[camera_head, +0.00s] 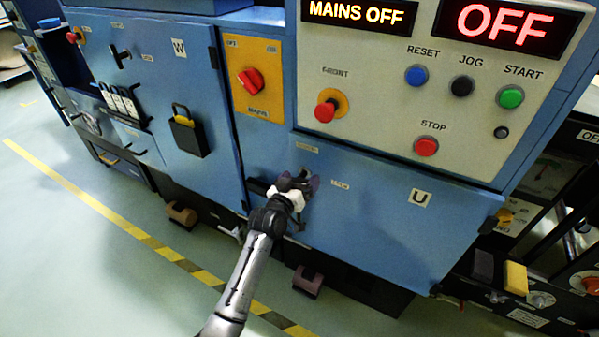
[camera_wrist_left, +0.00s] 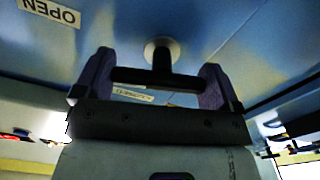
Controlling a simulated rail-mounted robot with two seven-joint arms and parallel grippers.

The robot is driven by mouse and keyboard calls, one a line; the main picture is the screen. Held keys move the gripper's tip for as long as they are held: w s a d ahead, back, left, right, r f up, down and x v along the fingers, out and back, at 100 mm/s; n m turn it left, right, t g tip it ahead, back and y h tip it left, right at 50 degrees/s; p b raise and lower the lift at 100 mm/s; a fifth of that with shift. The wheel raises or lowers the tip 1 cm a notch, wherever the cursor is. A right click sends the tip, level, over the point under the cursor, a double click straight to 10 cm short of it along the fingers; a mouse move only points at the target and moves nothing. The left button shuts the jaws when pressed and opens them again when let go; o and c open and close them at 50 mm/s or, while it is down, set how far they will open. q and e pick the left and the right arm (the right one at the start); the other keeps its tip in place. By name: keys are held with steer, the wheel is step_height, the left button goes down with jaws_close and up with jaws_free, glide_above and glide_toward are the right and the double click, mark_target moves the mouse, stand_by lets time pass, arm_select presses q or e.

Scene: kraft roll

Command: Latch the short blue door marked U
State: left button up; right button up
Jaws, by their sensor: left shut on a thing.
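The short blue door marked U (camera_head: 380,235) is below the control panel in the head view, and looks flush with its frame. My left gripper (camera_head: 294,184) is at the door's upper left and covers the handle there. In the left wrist view my left gripper (camera_wrist_left: 157,84) has a finger at each end of a black T-shaped handle (camera_wrist_left: 165,77) on a round boss, and is shut on its crossbar. An OPEN label (camera_wrist_left: 50,12) appears upside down on the blue surface (camera_wrist_left: 115,25). My right gripper is in neither view.
The control panel (camera_head: 470,140) above shows MAINS OFF and OFF, with several buttons. A taller door marked W (camera_head: 165,75) with a black padlock (camera_head: 188,130) is at left. A yellow block (camera_head: 515,278) is at lower right. Green floor is clear beyond the striped line (camera_head: 110,215).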

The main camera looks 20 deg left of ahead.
arm_select(q)
steer(key=n+p, duration=0.3)
steer(key=n, duration=0.1)
steer(key=shift+r, duration=0.2)
steer(key=n+p, duration=0.2)
steer(key=n, duration=0.1)
steer(key=shift+f, duration=0.1)
steer(key=n+p, duration=0.1)
steer(key=n, duration=0.3)
steer(key=shift+n+p, duration=0.3)
steer(key=shift+n, duration=0.1)
steer(key=shift+a+n, duration=0.1)
steer(key=shift+n, duration=1.4)
steer(key=o, duration=0.6)
steer(key=shift+o, duration=0.2)
steer(key=shift+p, duration=0.3)
